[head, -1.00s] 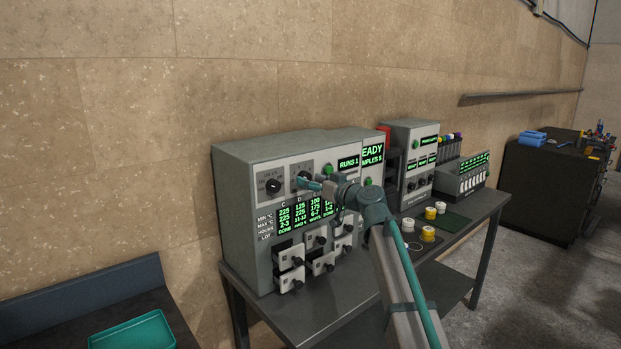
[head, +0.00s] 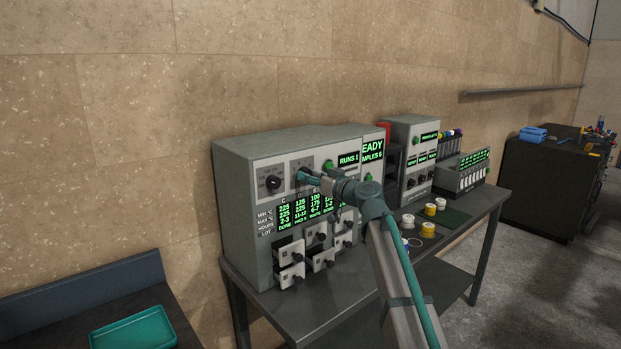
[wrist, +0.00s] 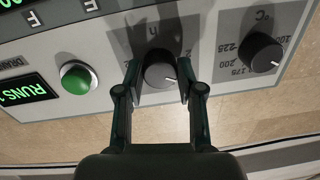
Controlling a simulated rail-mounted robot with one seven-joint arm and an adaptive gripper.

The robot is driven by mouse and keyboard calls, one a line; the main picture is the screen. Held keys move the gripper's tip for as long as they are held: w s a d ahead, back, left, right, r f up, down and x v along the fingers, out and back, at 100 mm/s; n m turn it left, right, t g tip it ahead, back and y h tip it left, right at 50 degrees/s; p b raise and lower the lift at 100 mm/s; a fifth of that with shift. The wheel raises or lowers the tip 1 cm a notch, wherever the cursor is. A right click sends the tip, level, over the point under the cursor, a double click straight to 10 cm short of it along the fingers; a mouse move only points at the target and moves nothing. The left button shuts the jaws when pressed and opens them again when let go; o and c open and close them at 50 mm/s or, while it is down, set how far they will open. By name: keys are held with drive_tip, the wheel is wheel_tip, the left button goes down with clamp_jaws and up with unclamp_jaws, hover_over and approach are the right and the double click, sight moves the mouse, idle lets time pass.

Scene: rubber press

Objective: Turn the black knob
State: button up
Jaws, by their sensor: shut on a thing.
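A grey machine (head: 237,197) stands on the dark table, with two black knobs on its upper front panel. My gripper (wrist: 158,78) is shut on the black knob (wrist: 160,69) beside the "h" marking, one finger on each side of it. A pale pointer line shows on the knob's face. In the head view my gripper (head: 307,178) is at the panel and mostly hides this knob. The other black knob (wrist: 262,53), beside the °C scale, is free; it also shows in the head view (head: 273,183).
A green button (wrist: 79,77) and a lit "RUNS" display (wrist: 25,90) are beside the held knob. Small drawers (head: 291,254) stick out below. White and yellow spools (head: 429,231) are on the table (head: 330,307) at right. A teal tray (head: 133,329) lies at lower left.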

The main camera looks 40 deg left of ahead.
drive_tip(key=shift+m+b, duration=0.3)
drive_tip(key=shift+b, duration=0.05)
drive_tip(key=shift+s+m+t+b, duration=0.1)
drive_tip(key=shift+m+t+b, duration=0.35)
drive_tip(key=shift+m, duration=3.45)
drive_tip(key=shift+m+t+b, duration=0.1)
drive_tip(key=shift+m+b, duration=0.65)
drive_tip(key=shift+m, duration=3.15)
drive_tip(key=o, duration=1.2)
drive_tip(key=shift+c, duration=0.2)
drive_tip(key=v, duration=1.2)
drive_tip(key=shift+f, duration=0.2)
